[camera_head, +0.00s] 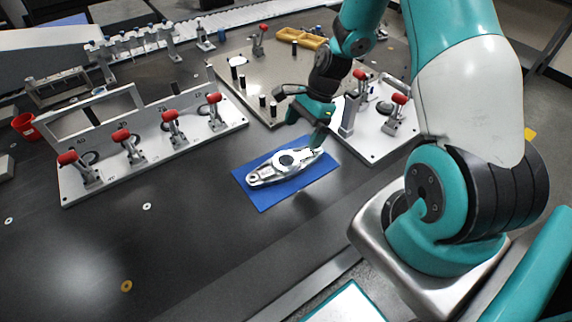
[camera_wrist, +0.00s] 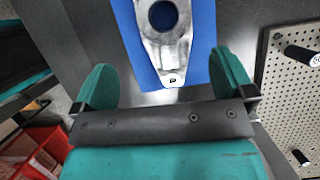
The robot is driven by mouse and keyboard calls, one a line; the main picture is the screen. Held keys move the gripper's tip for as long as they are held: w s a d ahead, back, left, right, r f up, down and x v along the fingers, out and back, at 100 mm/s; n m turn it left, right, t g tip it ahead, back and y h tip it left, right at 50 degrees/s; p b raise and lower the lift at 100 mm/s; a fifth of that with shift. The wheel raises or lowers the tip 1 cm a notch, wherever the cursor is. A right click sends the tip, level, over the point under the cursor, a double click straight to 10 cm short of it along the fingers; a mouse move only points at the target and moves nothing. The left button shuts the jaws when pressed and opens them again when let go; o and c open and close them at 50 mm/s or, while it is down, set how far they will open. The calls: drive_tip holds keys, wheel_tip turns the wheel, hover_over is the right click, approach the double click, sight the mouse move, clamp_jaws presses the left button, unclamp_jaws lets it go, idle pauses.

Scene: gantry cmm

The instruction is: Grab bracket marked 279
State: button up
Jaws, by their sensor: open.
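A silver metal bracket (camera_head: 268,172) with a dark round hole in its middle lies flat on a blue mat (camera_head: 313,176) on the dark table. In the wrist view the bracket (camera_wrist: 170,52) runs up out of the frame, with its narrow near end close to my gripper. A small mark shows at that end but is too small to read, so I cannot confirm 279. My gripper (camera_head: 318,124) is above the far right end of the bracket in the head view.
A white fixture plate (camera_head: 75,187) with several red-handled clamps stands left of the mat. A perforated plate (camera_head: 240,97) with black pegs and another clamp plate (camera_head: 378,150) lie behind and right. A red cup (camera_head: 25,125) is far left. The table's front left is mostly clear.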

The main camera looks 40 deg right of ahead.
hover_over(286, 161)
drive_tip(key=s+d, duration=0.1)
drive_tip(key=s, duration=0.2)
drive_tip(key=f, duration=0.5)
drive_tip(key=shift+w+d+f, duration=0.1)
drive_tip(key=shift+w+d, duration=0.05)
drive_tip(key=shift+w, duration=0.1)
drive_tip(key=shift+w+a+p+x, duration=0.15)
drive_tip(key=shift+p+x, duration=0.1)
drive_tip(key=shift+x, duration=1.1)
drive_tip(key=shift+w+a+p+x, duration=0.15)
drive_tip(key=shift+p+x, duration=0.1)
drive_tip(key=shift+x, duration=1.1)
drive_tip(key=c, duration=1.2)
